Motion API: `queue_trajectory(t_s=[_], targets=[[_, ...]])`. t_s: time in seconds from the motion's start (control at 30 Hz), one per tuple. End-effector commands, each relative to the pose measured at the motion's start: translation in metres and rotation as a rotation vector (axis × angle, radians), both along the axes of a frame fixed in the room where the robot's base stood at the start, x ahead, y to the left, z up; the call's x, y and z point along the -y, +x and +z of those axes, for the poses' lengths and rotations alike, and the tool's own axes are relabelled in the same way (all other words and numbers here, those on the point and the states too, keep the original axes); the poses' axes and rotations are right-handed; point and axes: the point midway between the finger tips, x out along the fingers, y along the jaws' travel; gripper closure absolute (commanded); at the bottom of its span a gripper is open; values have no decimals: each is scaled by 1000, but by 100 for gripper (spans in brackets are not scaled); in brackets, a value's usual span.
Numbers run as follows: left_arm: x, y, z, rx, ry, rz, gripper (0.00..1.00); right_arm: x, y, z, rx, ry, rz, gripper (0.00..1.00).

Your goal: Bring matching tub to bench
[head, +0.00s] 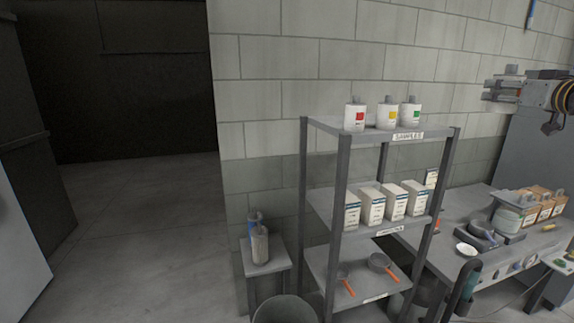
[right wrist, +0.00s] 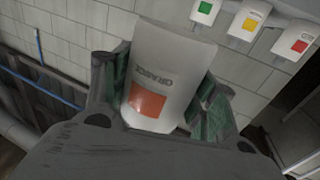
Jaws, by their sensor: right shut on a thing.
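My right gripper (head: 503,92) is raised at the upper right of the head view, in front of the wall. In the right wrist view, my right gripper (right wrist: 160,105) is shut on a white tub (right wrist: 172,60), with its green-padded fingers on both sides. The tub has an orange square and upside-down print that seems to read ORANGE. In the head view the held tub is hard to make out. A red-marked tub (head: 355,116), a yellow-marked tub (head: 387,115) and a green-marked tub (head: 411,116) stand on the top shelf. The bench (head: 450,262) is at the right. My left gripper is out of view.
The grey shelf rack (head: 341,215) holds several white cartons (head: 372,207) in the middle and orange-handled pans (head: 383,266) below. The bench carries a white dish (head: 467,250), a pot and several brown boxes (head: 543,203). A bin (head: 285,311) and small stand (head: 265,262) are left of the rack. Open floor lies further left.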

Motion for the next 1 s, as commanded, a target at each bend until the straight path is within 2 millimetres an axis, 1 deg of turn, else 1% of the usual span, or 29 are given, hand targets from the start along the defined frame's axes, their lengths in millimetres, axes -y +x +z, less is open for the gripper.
queue_trajectory(t_s=[0.2, 0.37, 0.57, 0.6, 0.67, 0.8, 1.0], targets=[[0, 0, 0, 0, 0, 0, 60, -8, 7, -10, -1, 1, 15, 57], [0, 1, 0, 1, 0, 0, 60, -17, 16, -23, -1, 1, 34, 57], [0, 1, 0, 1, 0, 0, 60, -33, 29, -44, -1, 2, 65, 57], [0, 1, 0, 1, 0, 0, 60, -39, 33, -52, -3, 3, 76, 57], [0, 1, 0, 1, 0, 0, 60, -46, 38, -62, -3, 3, 90, 57], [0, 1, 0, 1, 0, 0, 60, -66, 52, -92, -3, 4, 129, 57], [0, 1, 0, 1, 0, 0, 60, -97, 68, -135, -3, 3, 184, 57]])
